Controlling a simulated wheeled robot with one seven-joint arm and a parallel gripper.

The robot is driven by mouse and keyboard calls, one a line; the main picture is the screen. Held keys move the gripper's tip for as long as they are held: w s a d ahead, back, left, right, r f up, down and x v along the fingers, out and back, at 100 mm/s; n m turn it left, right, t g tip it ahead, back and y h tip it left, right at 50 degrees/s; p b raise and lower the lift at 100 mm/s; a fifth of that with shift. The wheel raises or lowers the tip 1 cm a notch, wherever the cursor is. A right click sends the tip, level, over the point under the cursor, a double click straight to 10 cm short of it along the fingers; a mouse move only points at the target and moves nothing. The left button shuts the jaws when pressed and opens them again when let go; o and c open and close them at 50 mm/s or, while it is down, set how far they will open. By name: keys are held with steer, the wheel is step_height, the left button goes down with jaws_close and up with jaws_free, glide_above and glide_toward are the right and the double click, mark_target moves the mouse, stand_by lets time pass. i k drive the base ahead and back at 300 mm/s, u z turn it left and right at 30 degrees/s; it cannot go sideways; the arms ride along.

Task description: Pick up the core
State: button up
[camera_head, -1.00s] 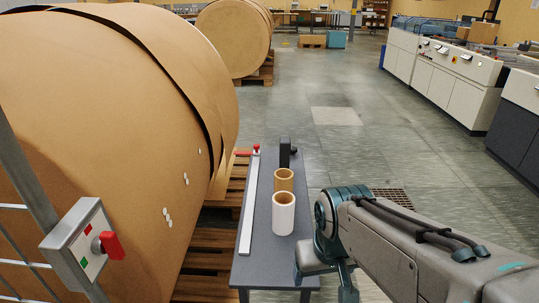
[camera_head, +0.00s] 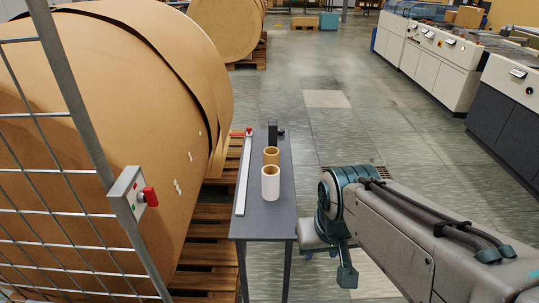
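Two open tubes stand upright on a narrow grey table (camera_head: 259,219). The nearer is a white core (camera_head: 270,184). Just behind it is a brown cardboard core (camera_head: 271,156), its lower part hidden by the white one. I cannot tell from the picture which of them is the task's core. My arm reaches in from the lower right, beside the table's right edge and apart from both cores. My gripper's fingers cannot be made out clearly, so whether it is open or shut does not show.
A long metal straightedge (camera_head: 243,174) lies along the table's left side, and a black device (camera_head: 273,134) stands at its far end. Huge brown rolls (camera_head: 120,110) on pallets and a wire fence (camera_head: 78,117) with a red switch fill the left.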

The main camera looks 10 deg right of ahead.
mark_target(271, 154)
steer(key=z, duration=1.25)
steer(key=i, duration=3)
steer(key=u, duration=3.4)
steer(key=i, duration=0.5)
steer(key=u, duration=0.05)
